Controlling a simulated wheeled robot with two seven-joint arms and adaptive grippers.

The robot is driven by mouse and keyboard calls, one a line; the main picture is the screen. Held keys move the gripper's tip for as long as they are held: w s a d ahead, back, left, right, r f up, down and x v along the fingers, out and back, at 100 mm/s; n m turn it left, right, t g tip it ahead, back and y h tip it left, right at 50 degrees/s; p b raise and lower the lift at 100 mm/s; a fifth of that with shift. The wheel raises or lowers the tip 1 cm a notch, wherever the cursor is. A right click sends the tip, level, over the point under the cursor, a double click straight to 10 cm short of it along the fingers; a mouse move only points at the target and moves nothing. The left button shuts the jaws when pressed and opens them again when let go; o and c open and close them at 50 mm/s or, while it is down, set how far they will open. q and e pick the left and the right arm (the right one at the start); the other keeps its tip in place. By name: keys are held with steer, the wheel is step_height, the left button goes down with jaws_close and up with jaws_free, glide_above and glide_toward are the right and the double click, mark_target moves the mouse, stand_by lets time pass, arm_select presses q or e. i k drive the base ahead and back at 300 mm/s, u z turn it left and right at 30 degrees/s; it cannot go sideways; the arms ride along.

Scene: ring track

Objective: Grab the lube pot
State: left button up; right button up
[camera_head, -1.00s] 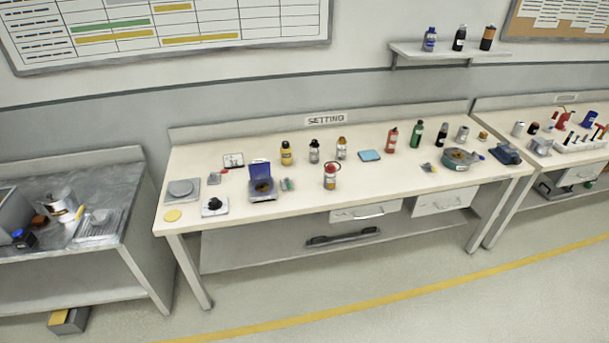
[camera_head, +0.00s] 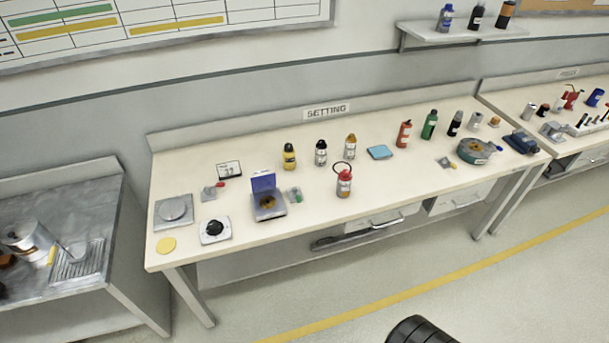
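No label for a lube pot can be read. A small pot with a red top, pale body and dark wire loop (camera_head: 344,184) stands upright near the front edge of the bench marked SETTING (camera_head: 300,229); it may be the lube pot. Nothing touches it. Neither of my grippers can be made out in the view.
A blue-lidded open box (camera_head: 268,206) stands left of the red-topped pot. A round grey-green tin (camera_head: 474,151) is at right. Bench surface around the pot's right side is clear.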

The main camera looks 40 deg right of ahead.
mark_target(344, 188)
steer(key=i, duration=0.8)
steer(key=z, duration=0.9)
steer(key=i, duration=0.75)
steer(key=z, duration=0.7)
